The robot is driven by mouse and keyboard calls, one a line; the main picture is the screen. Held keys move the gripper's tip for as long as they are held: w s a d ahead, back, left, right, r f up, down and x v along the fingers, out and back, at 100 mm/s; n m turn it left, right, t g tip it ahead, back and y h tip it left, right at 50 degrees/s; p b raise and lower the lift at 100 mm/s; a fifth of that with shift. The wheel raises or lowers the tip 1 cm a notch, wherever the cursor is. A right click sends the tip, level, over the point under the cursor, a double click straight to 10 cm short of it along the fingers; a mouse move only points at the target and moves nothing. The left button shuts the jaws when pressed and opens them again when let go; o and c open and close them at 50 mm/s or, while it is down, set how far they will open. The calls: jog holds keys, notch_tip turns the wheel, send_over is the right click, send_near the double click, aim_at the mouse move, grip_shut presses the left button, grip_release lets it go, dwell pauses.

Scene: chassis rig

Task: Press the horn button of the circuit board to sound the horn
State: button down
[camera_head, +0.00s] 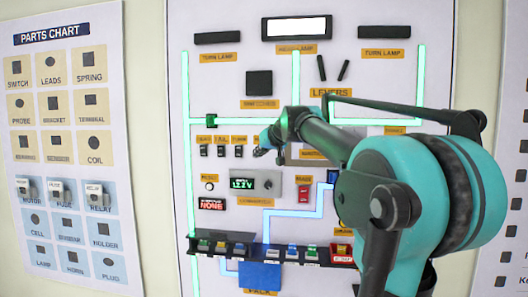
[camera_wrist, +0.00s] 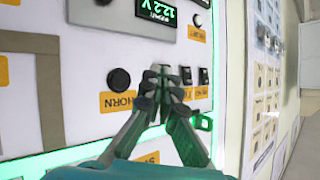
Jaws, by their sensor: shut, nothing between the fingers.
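The horn button (camera_wrist: 119,79) is a round black button with a yellow HORN label (camera_wrist: 118,101), on the white circuit board (camera_wrist: 80,125) in the wrist view. My gripper (camera_wrist: 158,84) is shut and empty, its dark fingertips just right of the button in that picture. I cannot tell how far the tips are from the board. In the head view, my gripper (camera_head: 259,151) is in front of the board, right of the small black switches (camera_head: 220,150). The horn button is not visible there and appears hidden by my gripper and arm.
The green 12.2V display (camera_head: 242,183) is below the switches in the head view. A red switch (camera_head: 304,193) is to its right. A shelf (camera_head: 240,247) with several small blocks crosses the lower board. A parts chart (camera_head: 70,130) hangs at left.

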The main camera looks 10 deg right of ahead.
jog(key=w+d, duration=0.2)
jog(key=w, duration=0.6)
jog(key=shift+w+d, duration=0.2)
jog(key=shift+d, duration=0.15)
jog(key=shift+w, duration=0.15)
dwell(1.4)
jog(key=shift+w+d, duration=0.15)
jog(key=shift+w, duration=0.1)
jog(key=shift+w+d, duration=0.1)
jog(key=shift+w, duration=0.3)
dwell(0.7)
jog(key=shift+s, duration=0.15)
jog(key=shift+s+a, duration=0.25)
jog(key=shift+s, duration=0.4)
jog(key=shift+s, duration=0.1)
jog(key=shift+s+a, duration=0.25)
jog(key=shift+s, duration=0.5)
jog(key=shift+s+a, duration=0.3)
jog(key=shift+s, duration=0.5)
jog(key=shift+s+a, duration=0.25)
jog(key=shift+s, duration=0.5)
